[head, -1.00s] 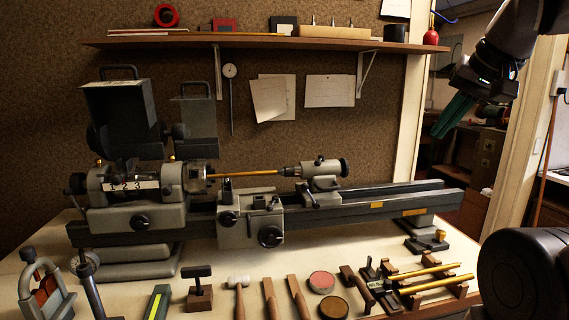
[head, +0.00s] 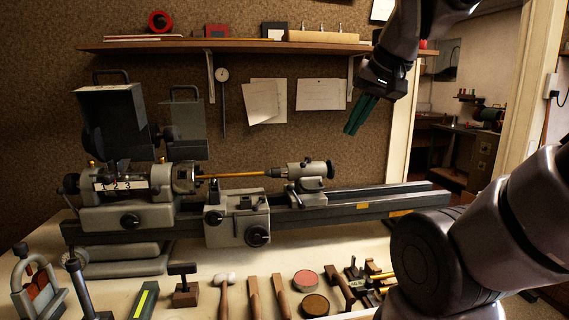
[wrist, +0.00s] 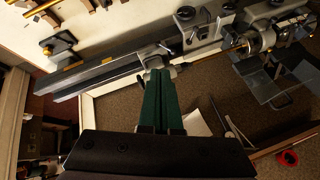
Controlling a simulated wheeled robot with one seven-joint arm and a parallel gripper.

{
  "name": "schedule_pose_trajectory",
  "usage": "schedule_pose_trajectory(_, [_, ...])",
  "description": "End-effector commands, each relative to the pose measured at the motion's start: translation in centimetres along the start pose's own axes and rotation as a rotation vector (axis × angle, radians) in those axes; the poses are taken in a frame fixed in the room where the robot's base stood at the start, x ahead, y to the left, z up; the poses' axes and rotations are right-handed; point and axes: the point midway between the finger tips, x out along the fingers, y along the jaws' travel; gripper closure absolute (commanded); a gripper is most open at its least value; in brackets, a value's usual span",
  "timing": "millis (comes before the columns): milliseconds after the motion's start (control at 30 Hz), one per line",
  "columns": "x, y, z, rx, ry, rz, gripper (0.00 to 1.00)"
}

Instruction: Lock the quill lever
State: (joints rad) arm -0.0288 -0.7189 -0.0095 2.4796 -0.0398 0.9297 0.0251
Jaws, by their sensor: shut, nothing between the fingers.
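The tailstock (head: 306,172), a grey casting with a dark handwheel (head: 330,168), sits on the lathe bed right of the middle. A small knob or lever (head: 305,161) shows on its top; which small part is the quill lever I cannot tell for sure. A thin brass rod (head: 235,175) runs from the chuck (head: 186,177) to the tailstock's quill. My gripper (head: 351,131), with green fingers, is shut and empty, above and right of the tailstock, apart from it. In the wrist view the fingers (wrist: 159,72) overlap the tailstock's image, hiding part of it.
The lathe bed (head: 390,203) extends right past the tailstock. A shelf (head: 230,46) with small objects runs along the back wall, with papers (head: 320,94) pinned below. Mallets, wooden tools and round tins (head: 306,279) lie along the bench front. The air above the bed is clear.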

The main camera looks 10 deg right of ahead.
Motion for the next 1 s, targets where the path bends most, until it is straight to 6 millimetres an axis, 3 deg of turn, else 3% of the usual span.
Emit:
schedule_pose_trajectory(367, [2.2, -0.8, -1.6, -0.039, -0.095, 0.077, 1.0])
schedule_pose_trajectory(533, [4.1, -1.7, -2.9, -0.076, -0.147, 0.147, 1.0])
schedule_pose_trajectory(767, [9.0, -4.3, -5.2, -0.171, -0.198, 0.316, 1.0])
schedule_pose_trajectory(1000, [14.8, -9.0, -6.8, -0.301, -0.147, 0.504, 1.0])
